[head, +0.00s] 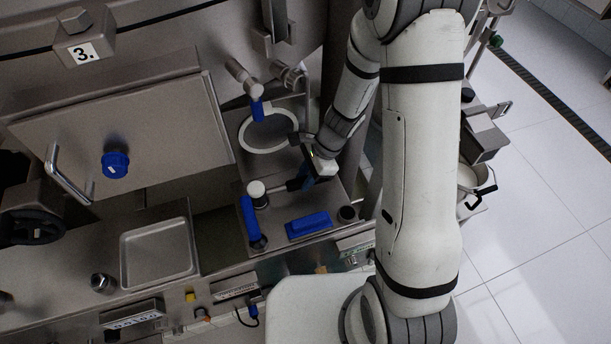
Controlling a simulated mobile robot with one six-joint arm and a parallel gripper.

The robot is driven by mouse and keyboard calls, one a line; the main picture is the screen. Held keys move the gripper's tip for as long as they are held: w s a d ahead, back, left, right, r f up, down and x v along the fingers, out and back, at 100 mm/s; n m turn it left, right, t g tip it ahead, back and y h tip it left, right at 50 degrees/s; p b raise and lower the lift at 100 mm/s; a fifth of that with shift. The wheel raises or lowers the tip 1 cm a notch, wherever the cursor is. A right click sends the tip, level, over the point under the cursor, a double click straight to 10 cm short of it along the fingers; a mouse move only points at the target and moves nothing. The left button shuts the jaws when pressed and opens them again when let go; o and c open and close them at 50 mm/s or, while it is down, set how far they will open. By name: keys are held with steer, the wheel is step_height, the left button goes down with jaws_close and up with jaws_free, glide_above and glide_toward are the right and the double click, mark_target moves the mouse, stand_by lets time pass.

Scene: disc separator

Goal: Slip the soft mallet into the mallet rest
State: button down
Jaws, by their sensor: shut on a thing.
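The soft mallet, as far as I can tell, is the tool with a pale round head (257,189) and a dark handle running right to my gripper. My gripper (306,179) is shut on the handle's right end, above the steel bench plate; the fingertips are small and dark here. The head is close beside an upright blue piece (249,217) with a dark round base. Whether they touch is unclear. I cannot tell for sure which part is the mallet rest. A dark round holder (347,213) sits at the plate's right corner.
A blue block (309,226) lies on the plate. A pale ring (268,131) lies behind, near a blue-handled valve (257,108). A steel tray (158,254) and a box with a blue knob (116,164) are at left. Machine walls stand close behind my arm.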

steer(key=shift+f+b, duration=0.45)
steer(key=shift+f, duration=0.1)
steer(key=c, duration=1.1)
jaws_free()
steer(key=shift+d, duration=0.15)
